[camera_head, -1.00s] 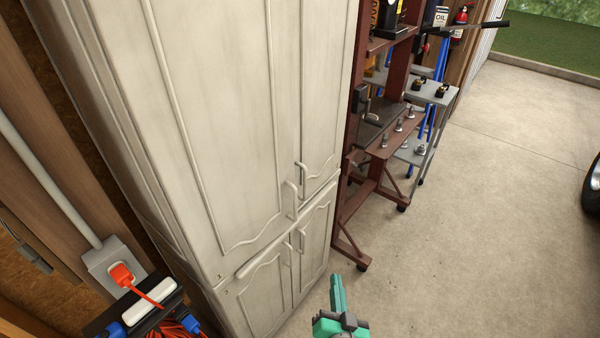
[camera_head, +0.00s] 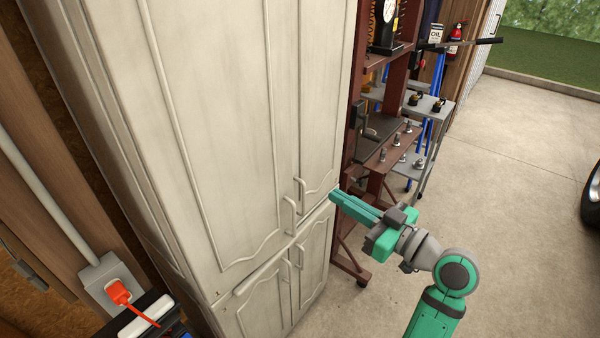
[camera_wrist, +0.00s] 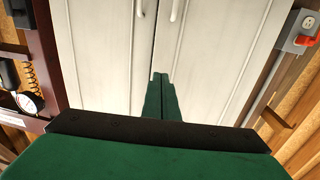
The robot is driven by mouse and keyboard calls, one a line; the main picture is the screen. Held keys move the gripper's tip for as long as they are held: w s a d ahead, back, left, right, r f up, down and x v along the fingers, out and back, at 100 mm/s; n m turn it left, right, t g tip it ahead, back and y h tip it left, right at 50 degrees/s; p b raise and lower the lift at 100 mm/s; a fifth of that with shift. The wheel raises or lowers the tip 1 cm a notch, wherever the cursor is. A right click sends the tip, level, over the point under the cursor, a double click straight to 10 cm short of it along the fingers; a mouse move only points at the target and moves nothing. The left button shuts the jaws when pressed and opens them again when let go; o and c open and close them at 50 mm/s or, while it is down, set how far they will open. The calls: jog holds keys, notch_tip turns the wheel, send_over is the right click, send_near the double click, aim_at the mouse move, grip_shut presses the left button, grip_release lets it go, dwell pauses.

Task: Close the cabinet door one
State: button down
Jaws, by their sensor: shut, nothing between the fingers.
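The tall cream cabinet fills the left and middle of the head view, with two upper doors, a left one (camera_head: 215,130) and a right one (camera_head: 322,90), and two lower doors (camera_head: 268,300). All doors look flush or nearly so; I cannot tell a small gap, or which is door one. The upper handles (camera_head: 290,215) sit side by side near the centre seam. My green gripper (camera_head: 334,197) is shut and empty, its tips near the cabinet's right edge; contact is unclear. In the wrist view its fingers (camera_wrist: 159,80) point at the dark seam between two doors (camera_wrist: 210,60).
A dark red rack (camera_head: 345,262) and a grey trolley (camera_head: 425,110) stand right of the cabinet. An outlet with an orange plug (camera_head: 118,292) is on the left wall. The concrete floor (camera_head: 510,200) at right is clear up to a tyre (camera_head: 592,195).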

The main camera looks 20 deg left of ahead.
aim_at(288, 164)
jog(key=x, duration=1.4)
jog(key=shift+s+r, duration=0.1)
jog(key=shift+r, duration=0.1)
